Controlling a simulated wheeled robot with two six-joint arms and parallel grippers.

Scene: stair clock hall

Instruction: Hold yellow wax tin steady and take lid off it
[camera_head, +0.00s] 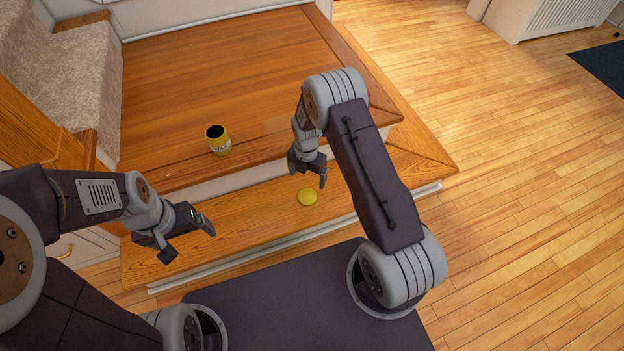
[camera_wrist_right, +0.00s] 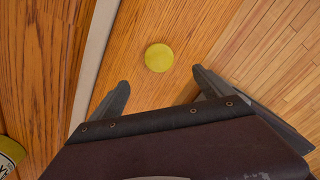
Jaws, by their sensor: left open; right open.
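The yellow wax tin (camera_head: 219,141) stands upright on the upper wooden step, with its dark open top showing. Its edge also shows at the lower left of the right wrist view (camera_wrist_right: 9,154). The round yellow lid (camera_head: 307,197) lies flat on the lower wooden step, apart from the tin; it also shows in the right wrist view (camera_wrist_right: 159,58). My right gripper (camera_head: 307,178) is open and empty just above the lid, its fingers apart on either side in the wrist view. My left gripper (camera_head: 190,241) is open and empty, left of the lid and below the tin.
The upper step (camera_head: 250,70) is broad and mostly clear. The lower step (camera_head: 240,222) is a narrow ledge with a white riser behind it. Carpeted stairs (camera_head: 80,75) rise at the left. Open plank floor (camera_head: 500,150) lies to the right, with a white radiator cover (camera_head: 560,15) at the back.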

